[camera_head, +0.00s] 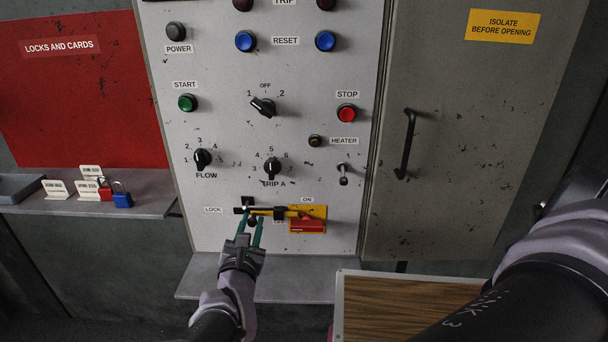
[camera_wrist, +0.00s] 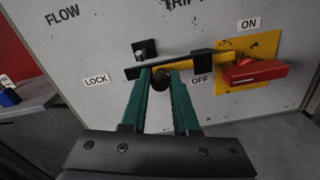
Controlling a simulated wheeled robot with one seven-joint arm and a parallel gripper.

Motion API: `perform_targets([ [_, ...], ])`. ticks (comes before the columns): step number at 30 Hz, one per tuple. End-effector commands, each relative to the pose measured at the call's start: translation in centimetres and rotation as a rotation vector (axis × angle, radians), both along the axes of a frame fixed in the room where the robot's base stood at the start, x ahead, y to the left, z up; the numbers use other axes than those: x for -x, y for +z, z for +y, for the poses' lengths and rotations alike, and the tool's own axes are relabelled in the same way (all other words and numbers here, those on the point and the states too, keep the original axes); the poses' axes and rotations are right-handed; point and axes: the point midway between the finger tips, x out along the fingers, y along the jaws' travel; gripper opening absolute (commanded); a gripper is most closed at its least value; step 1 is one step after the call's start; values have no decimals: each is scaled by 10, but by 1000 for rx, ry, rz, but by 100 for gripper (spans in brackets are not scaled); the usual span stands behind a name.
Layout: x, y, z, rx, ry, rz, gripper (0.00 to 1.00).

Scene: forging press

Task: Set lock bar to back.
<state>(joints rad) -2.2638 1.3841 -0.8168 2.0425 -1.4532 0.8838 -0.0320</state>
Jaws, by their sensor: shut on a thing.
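The lock bar (camera_wrist: 183,66) is a thin bar, black at its left end and yellow further right, lying nearly level on the panel. It passes through a black bracket (camera_wrist: 202,63), and its yellow right end reaches the red switch handle (camera_wrist: 255,72). Whether they touch is unclear. A dark round knob (camera_wrist: 160,81) hangs under the bar. My gripper (camera_wrist: 161,74) has its two green fingers on either side of this knob, shut on it. In the head view the lock bar (camera_head: 265,211) shows above my gripper (camera_head: 250,224), beside the "LOCK" label.
The red handle sits on a yellow plate (camera_wrist: 232,46) marked ON and OFF. A black block (camera_wrist: 145,49) is just above the bar's left end. Knobs and buttons fill the panel above. A ledge (camera_head: 270,283) runs below. A shelf with padlocks (camera_head: 122,197) is at left.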

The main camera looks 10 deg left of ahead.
Motion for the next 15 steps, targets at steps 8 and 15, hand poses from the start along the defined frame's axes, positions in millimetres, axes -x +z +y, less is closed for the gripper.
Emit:
perform_targets([
  [8,1,0,0,-1,1,0,0],
  [15,3,-1,25,-5,3,2,0],
])
